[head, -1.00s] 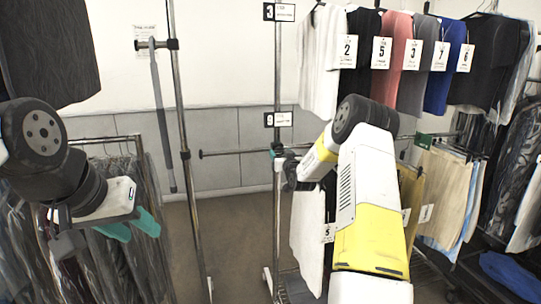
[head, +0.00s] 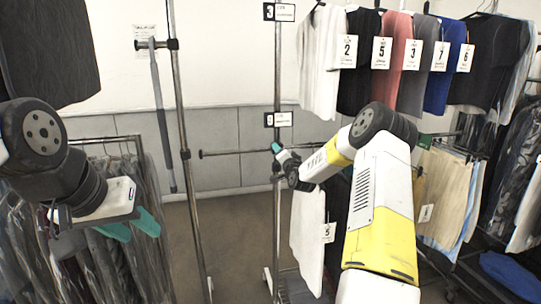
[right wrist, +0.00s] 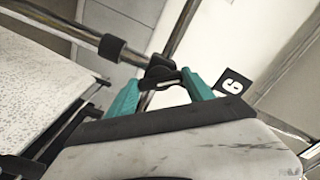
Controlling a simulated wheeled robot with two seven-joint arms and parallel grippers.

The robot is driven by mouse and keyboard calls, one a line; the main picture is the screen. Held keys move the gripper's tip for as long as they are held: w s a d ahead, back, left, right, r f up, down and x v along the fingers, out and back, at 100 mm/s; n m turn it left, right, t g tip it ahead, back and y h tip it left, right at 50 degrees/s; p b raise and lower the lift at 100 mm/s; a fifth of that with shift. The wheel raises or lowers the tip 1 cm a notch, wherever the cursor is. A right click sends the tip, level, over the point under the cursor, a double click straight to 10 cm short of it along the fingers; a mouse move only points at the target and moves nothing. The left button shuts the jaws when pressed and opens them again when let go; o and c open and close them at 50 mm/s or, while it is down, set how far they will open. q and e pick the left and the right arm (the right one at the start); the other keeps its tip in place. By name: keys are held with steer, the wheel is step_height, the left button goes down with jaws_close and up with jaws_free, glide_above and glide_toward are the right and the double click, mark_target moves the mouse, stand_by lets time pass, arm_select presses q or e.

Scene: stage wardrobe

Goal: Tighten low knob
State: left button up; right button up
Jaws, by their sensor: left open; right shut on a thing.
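My right gripper (head: 279,153) is at the lower collar of the middle rack upright (head: 278,75), just below the label 9. In the right wrist view its teal fingers (right wrist: 160,84) are closed around a small black knob (right wrist: 158,74). In the head view the gripper hides the knob. The horizontal rail (head: 235,153) meets the upright at this height. My left gripper (head: 137,228) hangs at the left, its teal fingers apart and empty, in front of dark bagged garments.
The label 9 (head: 278,119) is just above the right gripper. White shirts (head: 318,60) hang at upper right, and a white garment (head: 307,228) hangs below my right forearm. Another upright (head: 184,150) stands left. Floor between the uprights is clear.

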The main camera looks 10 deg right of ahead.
steer(key=shift+f+m, duration=0.1)
steer(key=shift+m, duration=3.6)
steer(key=o, duration=1.4)
steer(key=shift+c, duration=0.2)
steer(key=s, duration=0.7)
steer(key=shift+s+d, duration=0.15)
steer(key=shift+s, duration=0.25)
